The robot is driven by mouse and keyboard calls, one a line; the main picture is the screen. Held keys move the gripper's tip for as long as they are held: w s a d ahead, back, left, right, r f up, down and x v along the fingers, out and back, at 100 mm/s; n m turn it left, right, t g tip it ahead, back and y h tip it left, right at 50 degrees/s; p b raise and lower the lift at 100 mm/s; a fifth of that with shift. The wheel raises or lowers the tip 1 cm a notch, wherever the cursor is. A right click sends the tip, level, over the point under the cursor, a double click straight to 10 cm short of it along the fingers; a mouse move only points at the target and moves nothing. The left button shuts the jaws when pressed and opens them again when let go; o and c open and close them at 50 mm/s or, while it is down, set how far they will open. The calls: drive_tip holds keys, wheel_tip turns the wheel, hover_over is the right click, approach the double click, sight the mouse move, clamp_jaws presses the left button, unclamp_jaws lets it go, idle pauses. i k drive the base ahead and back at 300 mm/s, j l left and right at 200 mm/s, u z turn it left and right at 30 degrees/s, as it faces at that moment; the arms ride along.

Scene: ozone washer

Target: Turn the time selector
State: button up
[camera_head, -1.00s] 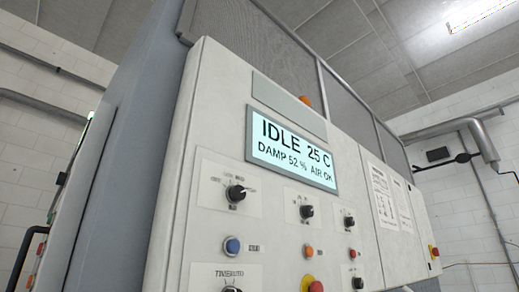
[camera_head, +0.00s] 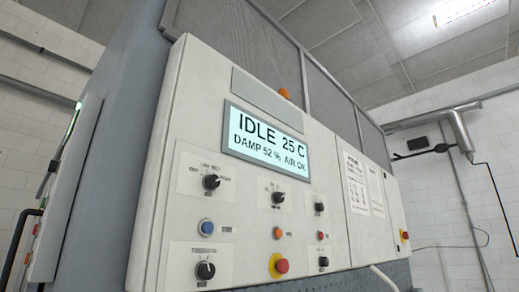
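The time selector looks to be the black rotary knob (camera_head: 205,270) at the lower left of the panel, on a white label plate whose small heading is hard to read now. It has a light pointer mark. Other black knobs sit above it (camera_head: 211,182), in the middle (camera_head: 277,198) and at the lower right (camera_head: 323,262). The display (camera_head: 266,141) reads "IDLE 25 C, DAMP 52 %, AIR OK". My gripper is not in view, and nothing covers the knobs.
A blue button (camera_head: 206,227) lies just above the lower left knob. A red mushroom button (camera_head: 280,266) on yellow is to its right. An orange button (camera_head: 278,233) sits mid-panel. The space before the panel looks clear.

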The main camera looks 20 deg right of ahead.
sight(277, 198)
drive_tip(key=l+z, duration=0.15)
drive_tip(key=l, duration=0.55)
drive_tip(key=l+z, duration=0.2)
drive_tip(key=l, duration=0.45)
drive_tip(key=i+l+z, duration=0.15)
drive_tip(key=l, duration=0.5)
